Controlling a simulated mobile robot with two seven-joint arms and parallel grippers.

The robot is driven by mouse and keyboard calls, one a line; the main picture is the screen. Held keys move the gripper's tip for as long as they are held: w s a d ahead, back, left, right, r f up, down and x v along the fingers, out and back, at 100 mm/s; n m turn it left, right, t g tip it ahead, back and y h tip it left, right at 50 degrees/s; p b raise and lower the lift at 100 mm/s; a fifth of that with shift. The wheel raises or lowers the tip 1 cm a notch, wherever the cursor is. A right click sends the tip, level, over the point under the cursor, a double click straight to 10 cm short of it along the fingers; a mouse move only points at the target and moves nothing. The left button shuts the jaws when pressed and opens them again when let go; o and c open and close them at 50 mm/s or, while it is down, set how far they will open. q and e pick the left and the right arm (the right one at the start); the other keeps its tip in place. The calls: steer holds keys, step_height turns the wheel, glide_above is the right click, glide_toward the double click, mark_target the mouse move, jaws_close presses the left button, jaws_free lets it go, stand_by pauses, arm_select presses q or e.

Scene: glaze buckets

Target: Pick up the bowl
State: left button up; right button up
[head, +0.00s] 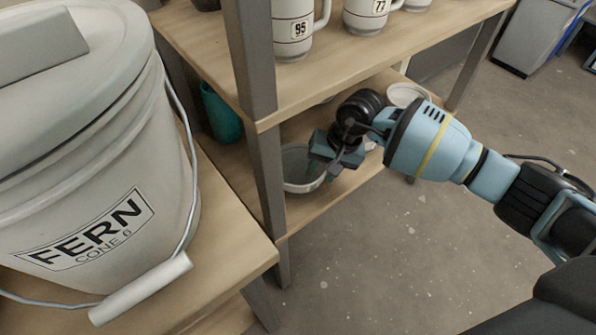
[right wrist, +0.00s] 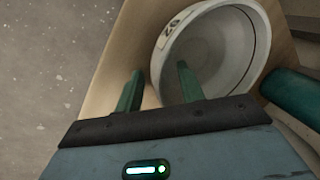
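The bowl (head: 296,168) is pale, with a grey inside, and stands upright on the lower wooden shelf behind the front post. In the right wrist view the bowl (right wrist: 225,50) is large and empty, with a small dark-marked label on its side. My right gripper (head: 322,158) is over the bowl and hides part of its rim. In the right wrist view its two green fingers (right wrist: 159,68) are apart, one over the bowl's opening and one outside its wall, with the near rim between them. Contact cannot be told. My left gripper is not in view.
A teal cylinder (head: 220,112) stands behind the bowl to the left. Another pale bowl (head: 408,95) is on the same shelf to the right. Numbered mugs (head: 293,28) stand on the shelf above. A large FERN bucket (head: 95,170) fills the left.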

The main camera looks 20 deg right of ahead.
steer(key=shift+c, duration=0.2)
jaws_close()
steer(key=shift+r, duration=0.1)
